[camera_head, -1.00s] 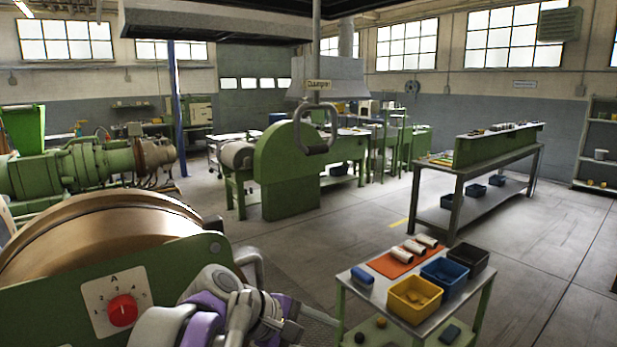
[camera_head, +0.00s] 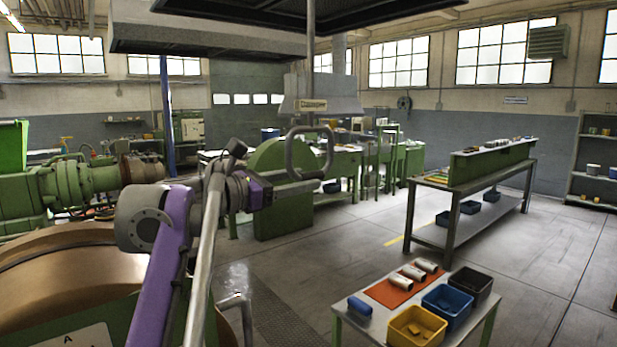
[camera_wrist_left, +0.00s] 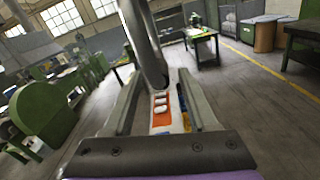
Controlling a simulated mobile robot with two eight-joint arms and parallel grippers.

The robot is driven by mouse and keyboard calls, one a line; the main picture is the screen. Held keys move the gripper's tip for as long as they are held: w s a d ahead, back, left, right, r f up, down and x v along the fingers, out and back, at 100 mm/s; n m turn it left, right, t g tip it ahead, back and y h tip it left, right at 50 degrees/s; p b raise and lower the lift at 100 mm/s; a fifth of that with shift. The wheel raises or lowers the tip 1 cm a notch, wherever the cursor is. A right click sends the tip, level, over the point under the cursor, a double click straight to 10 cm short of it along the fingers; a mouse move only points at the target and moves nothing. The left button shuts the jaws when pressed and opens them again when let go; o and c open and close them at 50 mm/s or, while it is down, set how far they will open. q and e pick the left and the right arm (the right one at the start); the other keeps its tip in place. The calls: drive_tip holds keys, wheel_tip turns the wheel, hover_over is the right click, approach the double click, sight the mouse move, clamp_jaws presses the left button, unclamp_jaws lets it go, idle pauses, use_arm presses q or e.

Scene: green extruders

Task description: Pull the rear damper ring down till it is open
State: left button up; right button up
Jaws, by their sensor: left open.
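The damper ring (camera_head: 330,150) is a grey rounded loop hanging from a vertical rod, under a small sign (camera_head: 312,105). My left gripper (camera_head: 308,184) is at the ring's lower end, its fingers pointing right. In the left wrist view, the ring's bar (camera_wrist_left: 143,40) comes down from the top and ends between the fingers of the open left gripper (camera_wrist_left: 165,78). Whether a finger touches the bar cannot be told. My right gripper is in neither view.
A copper-coloured drum (camera_head: 70,275) stands at the lower left, with a bent metal handle (camera_head: 243,310) beside it. A small table (camera_head: 375,322) with bins is at the lower right. A green machine (camera_head: 275,215) stands behind the ring.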

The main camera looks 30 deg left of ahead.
use_arm(q)
drive_tip(key=shift+x, duration=1.25)
drive_tip(key=shift+d, duration=0.1)
clamp_jaws()
idle(0.4)
